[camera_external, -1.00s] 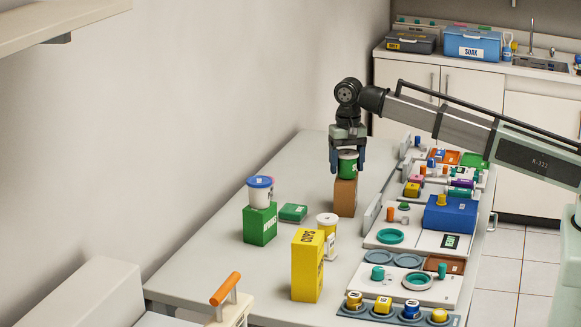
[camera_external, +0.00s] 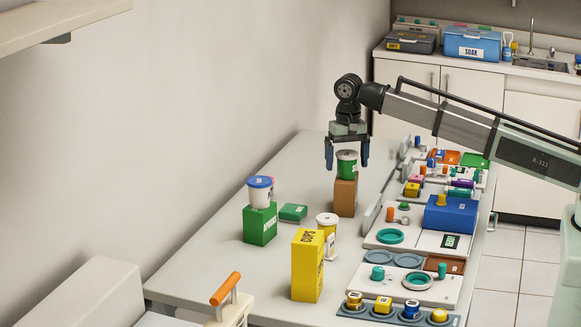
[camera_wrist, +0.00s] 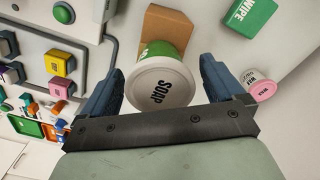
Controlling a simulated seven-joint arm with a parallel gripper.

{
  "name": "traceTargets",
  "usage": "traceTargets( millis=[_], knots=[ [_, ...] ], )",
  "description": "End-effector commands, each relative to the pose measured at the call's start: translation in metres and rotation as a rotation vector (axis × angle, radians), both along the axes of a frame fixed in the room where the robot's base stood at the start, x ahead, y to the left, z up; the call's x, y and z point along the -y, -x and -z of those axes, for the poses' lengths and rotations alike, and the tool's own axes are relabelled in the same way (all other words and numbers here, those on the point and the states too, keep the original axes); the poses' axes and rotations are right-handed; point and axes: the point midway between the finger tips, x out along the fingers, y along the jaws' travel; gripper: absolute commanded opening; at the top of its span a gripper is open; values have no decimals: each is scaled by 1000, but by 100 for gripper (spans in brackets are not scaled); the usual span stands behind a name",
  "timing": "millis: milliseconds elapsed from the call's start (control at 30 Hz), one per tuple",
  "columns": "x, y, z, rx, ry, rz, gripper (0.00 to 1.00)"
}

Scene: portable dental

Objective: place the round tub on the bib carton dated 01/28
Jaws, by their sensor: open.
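A round tub (camera_external: 346,164) with green sides and a white lid stands upright on a brown carton (camera_external: 345,196). No date is legible on any carton.
A blue-lidded white tub (camera_external: 260,190) stands on a green carton (camera_external: 260,224). Trays and fixtures line the table's right. The table's left edge is clear.

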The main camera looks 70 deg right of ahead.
Motion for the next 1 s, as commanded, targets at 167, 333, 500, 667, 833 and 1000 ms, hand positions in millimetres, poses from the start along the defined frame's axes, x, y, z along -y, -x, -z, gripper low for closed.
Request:
traceTargets(
  millis=[167, 333, 500, 667, 833, 1000],
  knots=[
    [0, -2, -31, 3, 1, 0, 95],
    [0, -2, -63, 3, 1, 0, 95],
    [0, -1, -88, 2, 0, 0, 95],
    [0, -1, -103, 1, 0, 0, 95],
    [0, 0, -110, 0, 0, 0, 95],
    [0, 0, -110, 0, 0, 0, 95]
  ],
)
